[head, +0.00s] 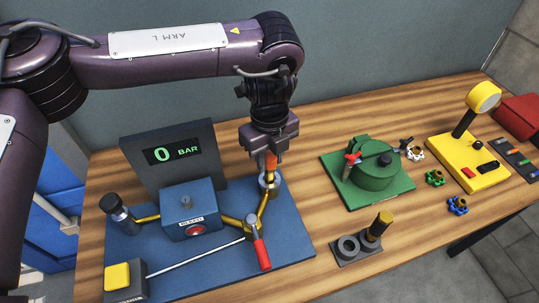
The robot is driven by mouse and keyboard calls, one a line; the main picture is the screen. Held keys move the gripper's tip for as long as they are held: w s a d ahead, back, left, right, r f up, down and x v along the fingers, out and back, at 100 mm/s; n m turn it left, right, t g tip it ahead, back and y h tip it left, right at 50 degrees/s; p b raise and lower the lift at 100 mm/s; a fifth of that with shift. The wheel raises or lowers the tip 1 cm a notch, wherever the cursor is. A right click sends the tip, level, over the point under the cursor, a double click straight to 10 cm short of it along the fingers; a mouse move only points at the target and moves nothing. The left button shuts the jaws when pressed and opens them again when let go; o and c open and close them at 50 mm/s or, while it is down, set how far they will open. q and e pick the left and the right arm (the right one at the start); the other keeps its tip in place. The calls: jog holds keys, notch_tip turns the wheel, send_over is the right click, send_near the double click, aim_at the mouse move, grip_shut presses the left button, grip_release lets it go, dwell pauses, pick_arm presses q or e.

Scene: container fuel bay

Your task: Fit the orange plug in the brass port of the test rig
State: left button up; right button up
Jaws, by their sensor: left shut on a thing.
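My left gripper (271,152) points down at the back right of the blue test rig (290,238). It is shut on the orange plug (271,162), of which only a short part shows below the fingers. A grey metal collar (269,186) stands directly under the plug, at the end of a brass pipe (264,210). The plug's lower end meets the collar in this view; I cannot tell whether it is inside or just above. The port's opening is hidden. My right gripper is not in view.
The rig carries a display (172,154) reading 0 BAR, a blue box (190,212), a red-handled lever (260,248) and a yellow button (117,276). A dark holder (357,256) with a brass-topped cylinder (380,224), a green fixture (376,175) and a yellow stand (470,160) are to the right.

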pick_arm(q)
jog(key=shift+f+b, duration=0.45)
jog(key=shift+f, duration=0.4)
jog(key=shift+f, duration=0.25)
dwell(0.3)
jog(key=shift+f+b, duration=0.6)
jog(key=shift+f, duration=0.15)
jog(key=shift+r, duration=0.1)
jog(key=o, duration=1.1)
